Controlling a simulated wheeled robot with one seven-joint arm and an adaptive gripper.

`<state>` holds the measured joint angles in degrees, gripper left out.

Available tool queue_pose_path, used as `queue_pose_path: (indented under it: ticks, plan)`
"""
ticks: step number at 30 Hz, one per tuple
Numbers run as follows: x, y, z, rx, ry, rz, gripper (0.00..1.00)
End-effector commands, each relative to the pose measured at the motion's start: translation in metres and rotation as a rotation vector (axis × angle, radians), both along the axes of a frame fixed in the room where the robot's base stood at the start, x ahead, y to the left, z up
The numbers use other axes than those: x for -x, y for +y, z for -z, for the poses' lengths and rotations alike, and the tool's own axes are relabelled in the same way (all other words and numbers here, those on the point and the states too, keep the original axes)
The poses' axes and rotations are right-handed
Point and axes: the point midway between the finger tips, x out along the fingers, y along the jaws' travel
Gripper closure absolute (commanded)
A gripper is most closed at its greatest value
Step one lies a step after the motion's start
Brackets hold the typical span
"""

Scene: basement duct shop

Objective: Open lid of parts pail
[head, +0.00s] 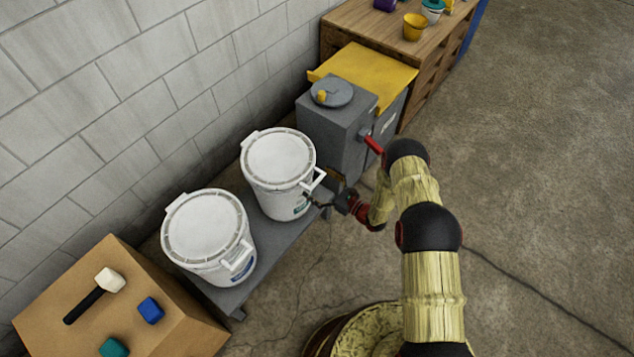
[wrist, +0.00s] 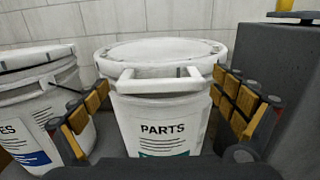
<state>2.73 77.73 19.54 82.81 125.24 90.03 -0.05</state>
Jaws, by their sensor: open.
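The parts pail (head: 279,172) is a white lidded bucket on a grey bench. Its lid (head: 277,158) is closed, and a white handle (head: 314,181) sticks out at the rim toward my gripper. In the wrist view the pail (wrist: 162,125) stands upright, with the word PARTS on its label and the handle (wrist: 160,82) across its front. My gripper (head: 312,201) is open at the front of the pail. In the wrist view its fingers (wrist: 163,108) are spread to either side of the pail's front, with nothing between them held.
A second white lidded pail (head: 207,236) stands to the left on the same bench (head: 268,236). A grey box (head: 337,125) with a round top stands just right of the parts pail. A cardboard box (head: 115,300) holds a mallet and small blocks. Open floor lies to the right.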

Motion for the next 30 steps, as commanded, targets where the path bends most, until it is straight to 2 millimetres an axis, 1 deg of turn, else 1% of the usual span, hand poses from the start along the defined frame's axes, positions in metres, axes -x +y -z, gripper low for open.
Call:
queue_pose_path:
  ticks: [2,30]
  plan:
    - [0.0000,-0.0001,-0.0001,0.000,0.000,0.000,0.05]
    - [0.0003,0.0000,-0.0001,0.000,0.000,-0.001,0.58]
